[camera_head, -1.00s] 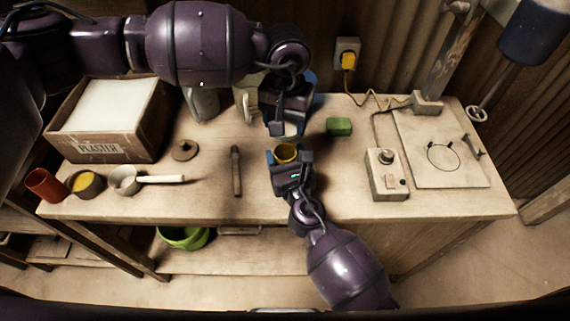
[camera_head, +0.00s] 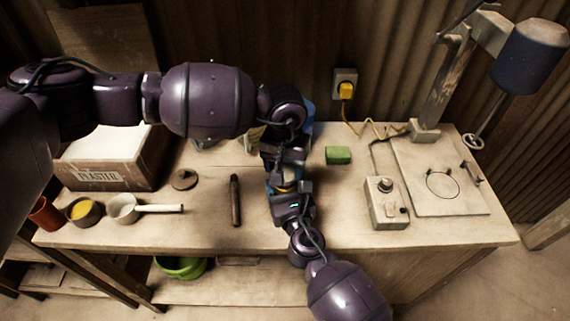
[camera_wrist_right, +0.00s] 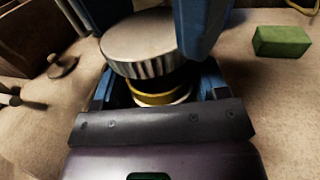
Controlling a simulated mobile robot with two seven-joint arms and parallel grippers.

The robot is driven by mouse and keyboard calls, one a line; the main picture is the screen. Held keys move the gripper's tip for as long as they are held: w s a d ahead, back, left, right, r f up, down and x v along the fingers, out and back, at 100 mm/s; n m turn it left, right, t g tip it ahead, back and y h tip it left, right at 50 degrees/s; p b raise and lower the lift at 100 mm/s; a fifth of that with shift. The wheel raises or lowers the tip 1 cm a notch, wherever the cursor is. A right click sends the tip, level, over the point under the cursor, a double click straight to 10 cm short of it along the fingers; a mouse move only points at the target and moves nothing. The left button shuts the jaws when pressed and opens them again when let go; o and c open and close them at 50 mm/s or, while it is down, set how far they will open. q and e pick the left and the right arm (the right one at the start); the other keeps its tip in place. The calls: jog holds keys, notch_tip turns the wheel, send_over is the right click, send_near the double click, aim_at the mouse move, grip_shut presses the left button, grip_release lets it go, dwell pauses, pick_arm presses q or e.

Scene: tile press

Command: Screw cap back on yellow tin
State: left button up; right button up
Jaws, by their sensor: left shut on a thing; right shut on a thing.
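The yellow tin (camera_wrist_right: 150,99) stands upright between the fingers of my right gripper (camera_wrist_right: 160,88), which is shut on it; only its rim area shows. In the head view, a bit of the tin (camera_head: 285,188) shows at my right gripper (camera_head: 287,192). My left gripper (camera_head: 284,172) is directly above, shut on the grey ridged cap (camera_wrist_right: 140,42). The cap is over the tin's mouth, looking tilted and a little to the left in the wrist view. I cannot tell whether cap and tin touch. The left fingers' blue sides (camera_wrist_right: 205,25) show beside the cap.
A green block (camera_head: 338,155) lies right of the grippers, with a control box (camera_head: 385,203) beyond. A dark rod (camera_head: 235,200), round lid (camera_head: 185,180), handled pan (camera_head: 122,208) and plaster box (camera_head: 100,178) are on the left. The table front is clear.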

pick_arm(q)
jog(key=shift+f, duration=0.1)
jog(key=shift+f, duration=0.8)
